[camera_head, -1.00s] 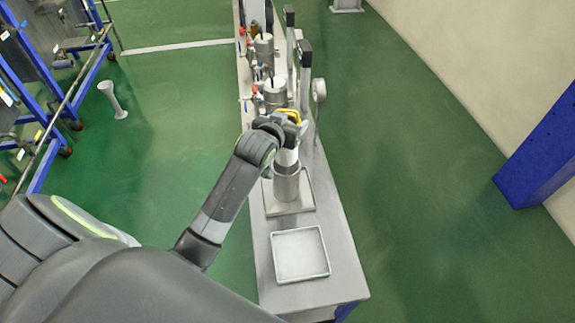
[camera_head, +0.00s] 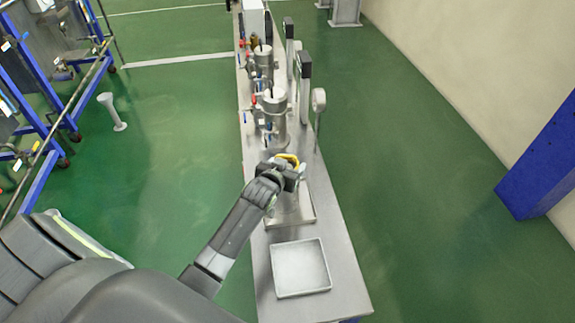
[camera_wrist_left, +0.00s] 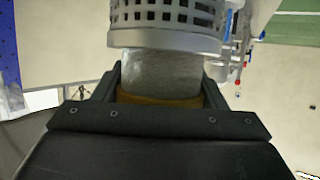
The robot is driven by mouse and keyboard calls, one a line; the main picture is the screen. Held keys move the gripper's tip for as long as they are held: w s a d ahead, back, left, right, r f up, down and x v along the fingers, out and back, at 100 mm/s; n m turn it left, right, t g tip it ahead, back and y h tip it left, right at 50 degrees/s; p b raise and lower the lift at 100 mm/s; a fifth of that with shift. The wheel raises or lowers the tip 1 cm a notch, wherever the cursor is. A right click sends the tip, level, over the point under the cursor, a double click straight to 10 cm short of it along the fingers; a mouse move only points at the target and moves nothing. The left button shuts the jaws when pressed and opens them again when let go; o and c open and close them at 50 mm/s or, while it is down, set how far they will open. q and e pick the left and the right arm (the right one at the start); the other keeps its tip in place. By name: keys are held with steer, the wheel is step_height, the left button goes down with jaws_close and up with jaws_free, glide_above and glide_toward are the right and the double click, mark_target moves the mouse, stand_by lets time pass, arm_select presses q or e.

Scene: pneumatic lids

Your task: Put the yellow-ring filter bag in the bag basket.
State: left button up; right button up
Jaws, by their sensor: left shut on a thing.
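My left gripper (camera_head: 291,170) is shut on the yellow ring (camera_head: 288,158) of the filter bag, over the bench. In the left wrist view the yellow ring (camera_wrist_left: 160,100) sits between the fingers, and the pale bag body (camera_wrist_left: 165,75) extends from it toward the perforated metal bag basket (camera_wrist_left: 165,20). The basket's rim overlaps the bag, so the bag appears to be partly inside; its far end is hidden. In the head view the gripper largely covers the basket, which stands on a square tray (camera_head: 306,217). My right gripper is not in view.
An empty pale square tray (camera_head: 300,268) lies nearer on the bench (camera_head: 345,285). Metal filter housings (camera_head: 274,105) with valves, dark-topped posts (camera_head: 305,75) and a round gauge (camera_head: 319,98) stand farther along.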

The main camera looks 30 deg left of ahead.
arm_select(q)
steer(key=shift+f, duration=0.6)
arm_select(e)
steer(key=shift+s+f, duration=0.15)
arm_select(q)
steer(key=o, duration=1.3)
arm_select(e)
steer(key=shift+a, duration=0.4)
arm_select(q)
steer(key=shift+r, duration=0.35)
steer(key=p+v, duration=0.1)
steer(key=v, duration=1.1)
steer(key=shift+r+p, duration=0.25)
steer(key=shift+p, duration=0.05)
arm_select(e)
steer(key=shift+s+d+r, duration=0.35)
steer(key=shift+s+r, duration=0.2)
